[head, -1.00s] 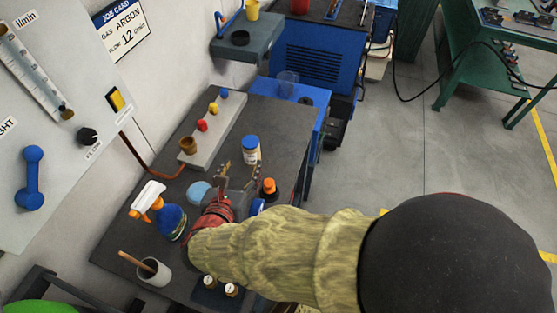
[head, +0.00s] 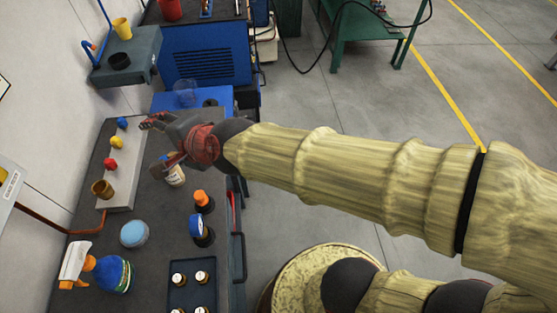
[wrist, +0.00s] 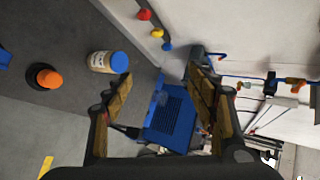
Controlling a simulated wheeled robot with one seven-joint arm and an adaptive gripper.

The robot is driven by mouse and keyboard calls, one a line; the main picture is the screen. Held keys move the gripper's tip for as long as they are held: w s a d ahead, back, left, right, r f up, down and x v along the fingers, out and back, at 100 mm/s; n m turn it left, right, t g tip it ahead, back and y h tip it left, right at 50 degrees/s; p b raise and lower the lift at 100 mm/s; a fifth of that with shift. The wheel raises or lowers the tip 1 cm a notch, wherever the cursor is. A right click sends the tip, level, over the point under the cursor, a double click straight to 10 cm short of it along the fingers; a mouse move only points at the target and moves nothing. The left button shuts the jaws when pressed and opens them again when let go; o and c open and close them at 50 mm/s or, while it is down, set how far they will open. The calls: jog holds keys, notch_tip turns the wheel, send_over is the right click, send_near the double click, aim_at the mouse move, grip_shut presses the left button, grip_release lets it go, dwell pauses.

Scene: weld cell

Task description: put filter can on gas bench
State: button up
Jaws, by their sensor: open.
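The gas bench (head: 165,225) is the dark-topped bench along the wall, below the pale manifold. I cannot tell for sure which item is the filter can. A white jar (head: 174,178) stands on the bench, partly hidden by my gripper; the wrist view shows its blue lid (wrist: 119,61). My gripper (head: 153,146) is above the bench near this jar, open and pointing toward the bench's far end. In the wrist view the space between the fingers (wrist: 158,80) is empty, and the jar is left of the left finger.
The manifold (head: 123,170) carries coloured knobs. A clear cup (head: 185,92) stands on a blue surface beyond. A wall shelf (head: 128,57) overhangs the back left.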

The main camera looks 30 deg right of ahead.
jog(key=s+d+f+n+g+h, duration=0.1)
jog(key=s+d+n+g+h, duration=0.1)
jog(key=s+d+n, duration=0.4)
jog(key=s+d+f+n+g+h, duration=0.1)
jog(key=s+d+n, duration=0.6)
jog(key=d, duration=0.9)
jog(key=s+g+h, duration=0.1)
jog(key=s+h, duration=0.1)
jog(key=s, duration=0.1)
jog(key=shift+d+f+h, duration=0.3)
jog(key=shift+h, duration=0.1)
jog(key=shift+r, duration=0.15)
